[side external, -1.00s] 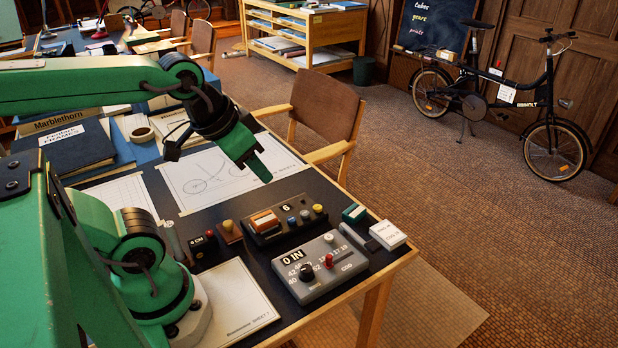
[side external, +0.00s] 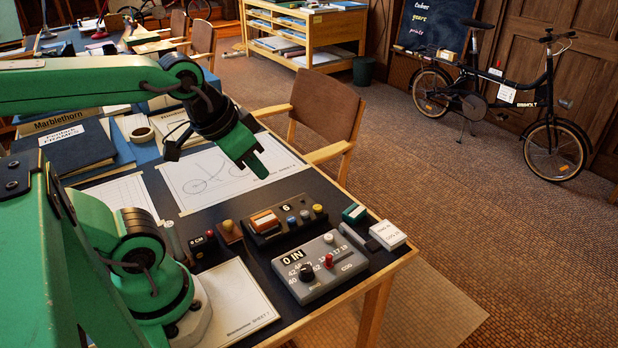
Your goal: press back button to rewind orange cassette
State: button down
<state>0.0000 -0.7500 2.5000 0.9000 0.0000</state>
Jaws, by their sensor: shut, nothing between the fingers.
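An orange cassette (side external: 264,221) sits in the left part of a dark player box (side external: 262,240) on the desk. The box has a display reading 6 (side external: 286,208) and a row of small round buttons: a blue one (side external: 291,221), a pale one (side external: 305,214) and a yellow one (side external: 318,208). I cannot tell which button is the back button. My green gripper (side external: 263,175) is shut and empty. It hangs above the drawing sheet, behind the player box and apart from it.
A grey control box (side external: 318,281) with a black knob and red lever stands in front. Small blocks (side external: 387,235) lie at the desk's right edge. A chair (side external: 325,115) is behind the desk.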

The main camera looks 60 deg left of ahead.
jog(key=shift+w, duration=0.15)
dwell(0.8)
jog(key=n+g+h, duration=0.2)
jog(key=n+g, duration=0.9)
jog(key=g, duration=0.2)
send_over(293, 217)
notch_tip(293, 217, down, 11)
jog(key=shift+f, duration=0.2)
jog(key=shift+f, duration=0.1)
jog(key=shift+f, duration=4.3)
jog(key=shift+f, duration=0.5)
